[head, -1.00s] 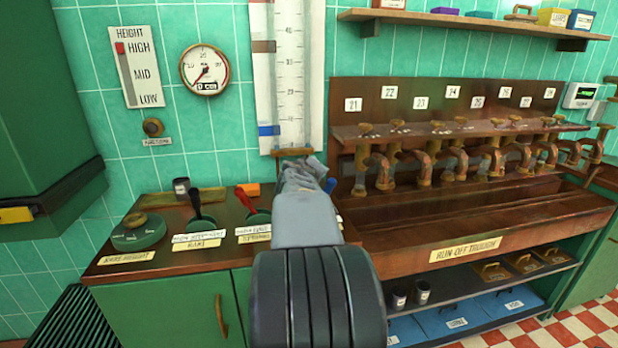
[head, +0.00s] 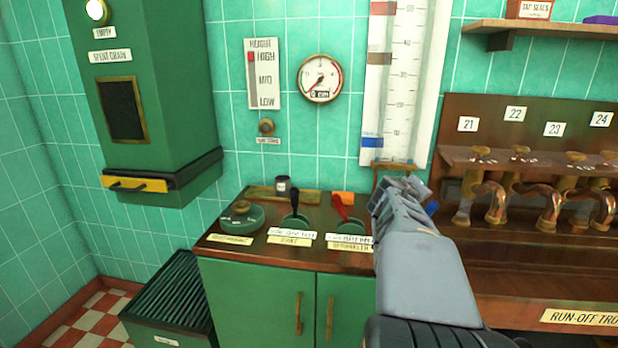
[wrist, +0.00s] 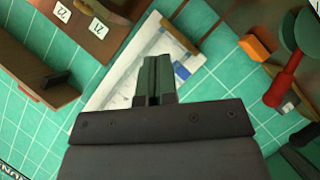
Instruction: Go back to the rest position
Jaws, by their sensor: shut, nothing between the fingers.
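My gripper (wrist: 155,80) shows in the wrist view with its fingers together and nothing between them. Behind the fingers are the white scale board and the teal tiled wall. In the head view my arm reaches up from the lower right, and my gripper (head: 400,190) is at its far end, in front of the foot of the scale board (head: 396,80). The fingertips are hard to make out there.
A counter (head: 285,258) with a green dial (head: 242,217), a black lever (head: 295,203) and a red-handled lever (head: 340,208) lies left of my arm. Copper taps (head: 545,205) stand at the right. A green spent grain box (head: 150,60) hangs at the left above a dark slatted bin (head: 170,300).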

